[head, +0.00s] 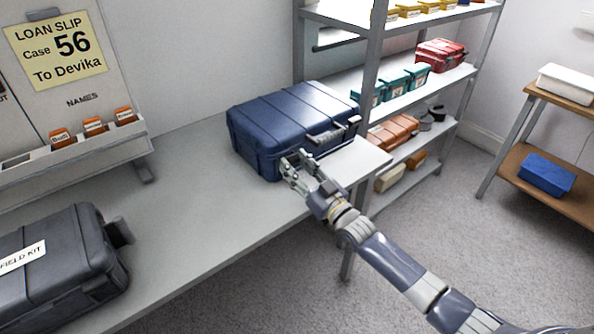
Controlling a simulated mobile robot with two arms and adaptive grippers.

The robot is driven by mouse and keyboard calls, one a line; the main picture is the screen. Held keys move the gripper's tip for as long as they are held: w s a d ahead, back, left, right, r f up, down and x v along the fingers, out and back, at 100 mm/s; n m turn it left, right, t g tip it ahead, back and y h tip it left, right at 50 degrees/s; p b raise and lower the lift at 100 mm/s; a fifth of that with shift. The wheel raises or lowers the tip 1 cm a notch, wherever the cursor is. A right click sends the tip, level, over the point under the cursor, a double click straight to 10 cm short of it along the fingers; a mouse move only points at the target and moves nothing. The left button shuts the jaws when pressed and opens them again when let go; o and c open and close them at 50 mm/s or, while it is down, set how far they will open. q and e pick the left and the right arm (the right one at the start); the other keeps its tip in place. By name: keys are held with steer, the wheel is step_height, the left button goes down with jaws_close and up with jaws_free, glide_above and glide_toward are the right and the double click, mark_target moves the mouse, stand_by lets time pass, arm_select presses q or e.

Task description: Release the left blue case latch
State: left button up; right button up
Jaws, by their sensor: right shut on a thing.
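The closed blue case (280,118) lies on the grey table near its right end, with its front toward the lower right. A grey handle (328,137) and the right latch (353,121) show on that front. My right gripper (293,168) is at the left part of the front, shut on the left blue case latch. Its fingers largely hide this latch, so I cannot tell its exact position. The lid looks shut. My left gripper is not in view.
A dark field kit case (60,262) is at the lower left of the table (205,210). A board with a loan slip (58,48) stands behind. Metal shelving (366,75) with several cases is close behind the blue case. The middle of the table is clear.

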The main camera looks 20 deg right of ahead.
steer(key=shift+f, duration=0.1)
stand_by(0.3)
steer(key=o, duration=1.1)
steer(key=shift+c, duration=0.2)
steer(key=shift+s, duration=0.1)
steer(key=v, duration=1.2)
